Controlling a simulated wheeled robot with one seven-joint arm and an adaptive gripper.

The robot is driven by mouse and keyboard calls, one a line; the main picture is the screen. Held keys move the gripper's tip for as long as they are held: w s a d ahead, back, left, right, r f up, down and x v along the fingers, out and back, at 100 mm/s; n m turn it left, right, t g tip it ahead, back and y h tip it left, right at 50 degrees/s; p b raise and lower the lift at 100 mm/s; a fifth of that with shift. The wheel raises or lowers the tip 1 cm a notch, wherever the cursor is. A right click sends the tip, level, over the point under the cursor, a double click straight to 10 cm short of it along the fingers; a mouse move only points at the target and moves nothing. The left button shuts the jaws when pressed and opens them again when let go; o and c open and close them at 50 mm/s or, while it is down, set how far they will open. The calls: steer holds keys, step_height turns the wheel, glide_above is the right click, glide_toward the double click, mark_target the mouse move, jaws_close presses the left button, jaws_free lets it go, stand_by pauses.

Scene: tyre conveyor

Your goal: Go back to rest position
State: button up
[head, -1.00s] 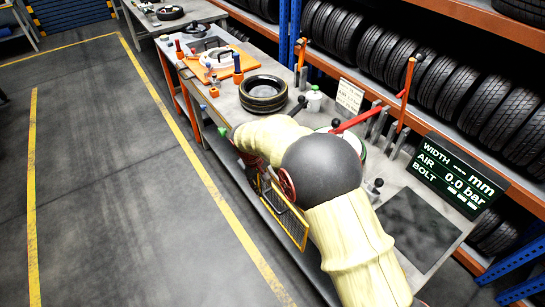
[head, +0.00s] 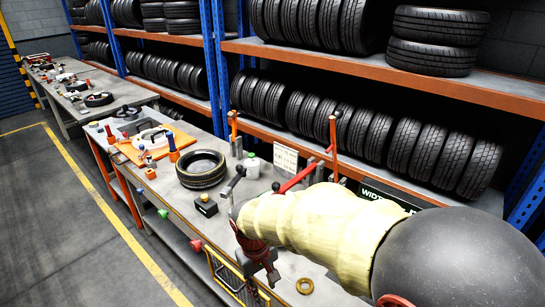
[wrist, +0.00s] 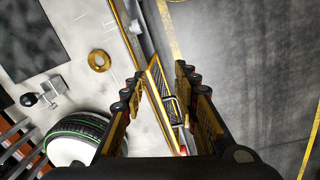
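My gripper (head: 258,268) hangs at the front edge of the workbench (head: 170,203), at the end of my cream-sleeved arm. In the wrist view my gripper (wrist: 158,82) has its two fingers spread apart with nothing between them. Beyond the gap lie the bench edge and a yellow-framed mesh basket (wrist: 161,90). The basket also shows below my gripper in the head view (head: 226,277).
A tyre (head: 201,168) lies on the bench, left of my arm. A brass ring (head: 305,286) lies right of my gripper. Red-handled levers (head: 333,145) stand behind my arm. Tyre racks (head: 400,75) line the back. The floor (head: 60,230) at left is clear.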

steer(key=s+d+r+m+t+b, duration=0.2)
steer(key=s+d+r, duration=0.4)
steer(key=d, duration=0.4)
steer(key=s+d+r+m+t+b, duration=0.2)
steer(key=s+d+r, duration=0.4)
steer(key=s+d, duration=0.3)
steer(key=d+m+t, duration=0.1)
steer(key=d+m, duration=0.1)
steer(key=shift+d+r+m+y, duration=0.3)
steer(key=shift+y, duration=0.1)
